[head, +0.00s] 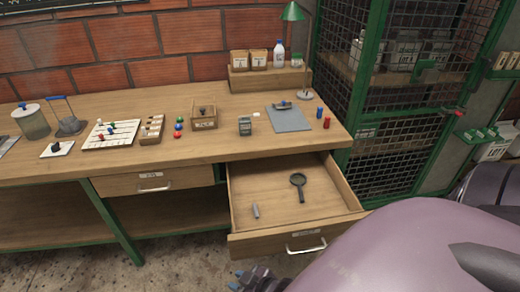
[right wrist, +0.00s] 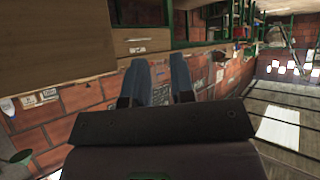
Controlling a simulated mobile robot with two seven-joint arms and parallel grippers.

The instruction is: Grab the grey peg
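The grey peg (head: 255,211) lies in the open drawer (head: 245,196), near its front left corner. A dark magnifying glass (head: 298,183) lies to its right in the same drawer. My right gripper (head: 237,280) is low in the head view, in front of and below the drawer front, apart from the peg. In the right wrist view its two blue-grey fingers (right wrist: 166,80) stand apart with nothing between them. The peg cannot be made out in the right wrist view. My left gripper is not in view.
The workbench (head: 215,158) holds several small items, among them a wooden box (head: 204,117) and a grey mat (head: 289,118). The pulled-out drawer's front and metal handle (head: 306,246) stick out. A green mesh cage (head: 385,130) stands at right.

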